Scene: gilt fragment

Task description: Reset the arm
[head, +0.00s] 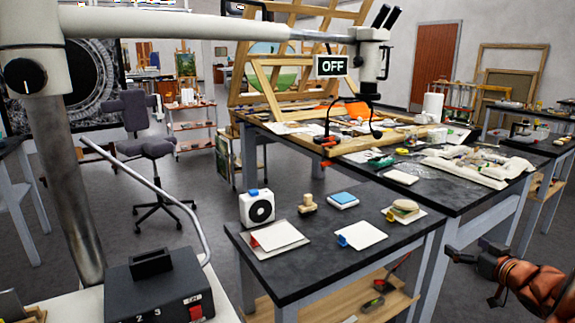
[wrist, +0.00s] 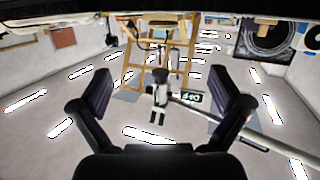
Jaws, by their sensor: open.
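My gripper (head: 462,256) shows at the lower right of the head view, dark, at the end of my orange arm. It is in the air to the right of the small dark-topped table (head: 300,272), apart from it. In the wrist view my gripper (wrist: 160,98) has its two dark fingers spread wide, with nothing held between them. My arm's links are mostly outside the head view.
The small table holds a white device with a round black front (head: 261,207), a blue-topped block (head: 343,200) and white pads (head: 361,235). A larger cluttered workbench (head: 455,195) stands behind. The microscope (head: 368,52) hangs on a white boom above, with an OFF sign (head: 332,66). A chair (head: 150,148) stands left.

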